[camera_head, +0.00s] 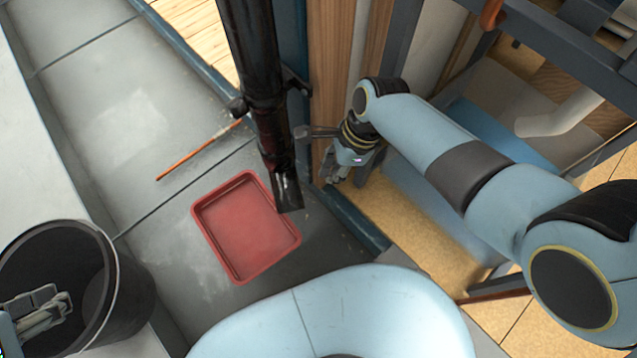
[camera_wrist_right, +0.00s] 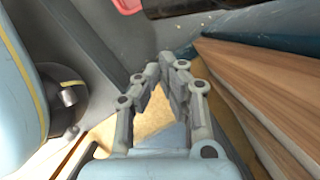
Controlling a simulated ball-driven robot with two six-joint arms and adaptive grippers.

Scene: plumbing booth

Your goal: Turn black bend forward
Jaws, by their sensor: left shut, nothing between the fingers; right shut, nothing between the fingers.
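The black bend (camera_head: 287,190) is at the lower end of a black pipe (camera_head: 255,60) that comes down from the top of the head view. Its open end points toward the bottom of the picture, above the right edge of a red tray. In the right wrist view a black pipe part (camera_wrist_right: 195,8) shows at the top edge. My right gripper (camera_head: 329,176) is shut and empty, to the right of the bend and apart from it; its fingertips meet in the wrist view (camera_wrist_right: 172,64). My left gripper (camera_head: 58,304) is shut and empty, seen over the black bucket at lower left.
The red tray (camera_head: 245,228) lies on the grey floor. A thin orange stick (camera_head: 195,152) lies left of the pipe. A black bucket (camera_head: 118,290) stands at lower left. A wooden post (camera_head: 330,70) and grey frame bars (camera_head: 405,60) stand close to my right arm.

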